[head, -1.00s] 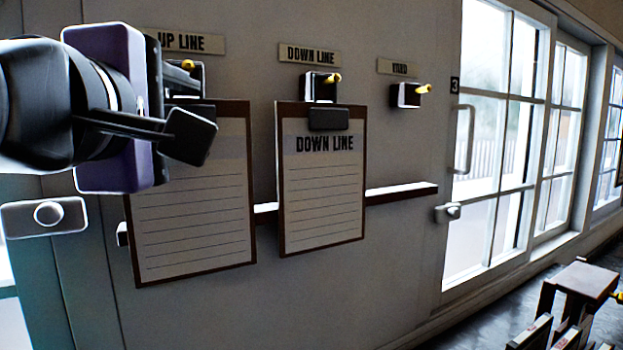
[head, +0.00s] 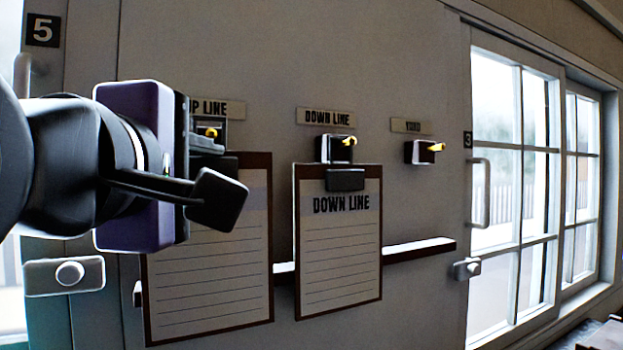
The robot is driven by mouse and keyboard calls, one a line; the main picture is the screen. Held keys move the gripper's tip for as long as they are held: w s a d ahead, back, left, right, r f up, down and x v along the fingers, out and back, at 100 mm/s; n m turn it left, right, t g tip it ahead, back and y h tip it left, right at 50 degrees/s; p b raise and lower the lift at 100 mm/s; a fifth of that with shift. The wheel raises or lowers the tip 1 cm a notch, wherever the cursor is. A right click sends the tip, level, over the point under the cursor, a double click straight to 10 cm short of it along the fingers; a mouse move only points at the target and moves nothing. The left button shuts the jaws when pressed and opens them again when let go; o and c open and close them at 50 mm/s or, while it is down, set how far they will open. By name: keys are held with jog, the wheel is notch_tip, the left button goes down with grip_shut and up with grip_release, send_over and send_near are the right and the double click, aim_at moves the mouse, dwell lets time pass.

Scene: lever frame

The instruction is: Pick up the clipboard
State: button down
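Two clipboards hang on the pale wall. The DOWN LINE clipboard (head: 338,255) hangs in the middle, with a brown board, lined white sheet and dark clip, below a hook block (head: 335,149) with a yellow peg. The left clipboard (head: 210,290) hangs below the UP LINE sign (head: 218,109); my gripper covers its upper left part. My gripper (head: 218,199), with a purple and black body, points right in front of that clipboard's top. One dark finger shows clearly; the other cannot be made out, nor can the gap between them. No clipboard is visibly held.
A third hook block (head: 424,152) under the YARD sign (head: 412,126) is empty. A white-topped rail (head: 420,248) runs along the wall behind the clipboards. A glazed door (head: 515,170) with a handle stands at right. Wall between the DOWN LINE clipboard and door is mostly clear.

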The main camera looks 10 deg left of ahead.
jog(key=s+d+r, duration=0.6)
jog(key=s+d, duration=0.1)
jog(key=s, duration=0.3)
jog(key=shift+d+r, duration=0.3)
